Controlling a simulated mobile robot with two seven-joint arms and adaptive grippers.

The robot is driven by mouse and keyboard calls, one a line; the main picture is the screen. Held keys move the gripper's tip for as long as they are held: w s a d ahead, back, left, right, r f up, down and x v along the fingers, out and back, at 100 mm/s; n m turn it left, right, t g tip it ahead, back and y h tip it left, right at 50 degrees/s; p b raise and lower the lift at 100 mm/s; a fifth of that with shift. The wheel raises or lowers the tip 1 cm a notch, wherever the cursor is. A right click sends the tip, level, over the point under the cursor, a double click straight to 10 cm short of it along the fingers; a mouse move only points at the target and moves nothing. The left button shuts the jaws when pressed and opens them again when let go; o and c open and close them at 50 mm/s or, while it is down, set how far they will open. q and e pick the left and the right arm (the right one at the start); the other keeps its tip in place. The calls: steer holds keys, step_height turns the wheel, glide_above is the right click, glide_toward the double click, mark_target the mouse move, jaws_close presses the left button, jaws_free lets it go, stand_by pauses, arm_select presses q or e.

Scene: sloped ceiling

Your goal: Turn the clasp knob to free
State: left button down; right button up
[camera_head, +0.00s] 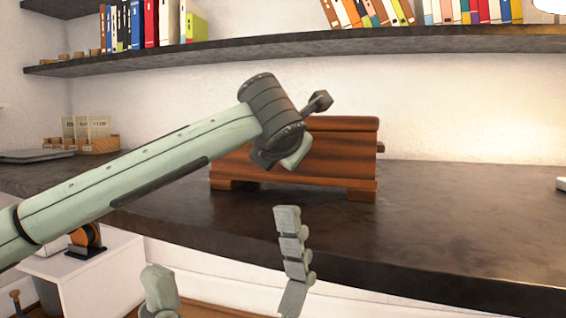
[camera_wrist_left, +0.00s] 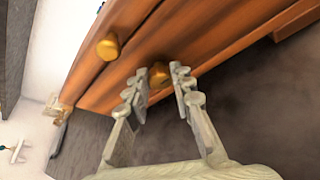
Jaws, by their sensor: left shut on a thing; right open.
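A reddish-brown wooden box (camera_head: 335,155) stands on the dark shelf behind my left wrist, which hides part of its front. In the left wrist view, the box's wooden face (camera_wrist_left: 205,28) runs diagonally and carries two round brass knobs. My left gripper (camera_wrist_left: 159,80) has its fingers on either side of the clasp knob (camera_wrist_left: 158,74) and is shut on it. The other brass knob (camera_wrist_left: 108,48) is to the left, clear of the fingers. The left fingers are mostly hidden in the head view. My right gripper (camera_head: 224,240) is open and empty, low in front of the shelf edge.
A small organiser (camera_head: 95,145) and a grey flat item (camera_head: 35,156) lie at the left. An upper shelf (camera_head: 300,43) with books runs above. A white cabinet (camera_head: 95,270) stands below left.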

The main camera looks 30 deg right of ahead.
stand_by(0.4)
arm_select(q)
steer(key=c, duration=1.3)
jaws_free()
steer(key=shift+s, duration=0.1)
steer(key=v, duration=1.2)
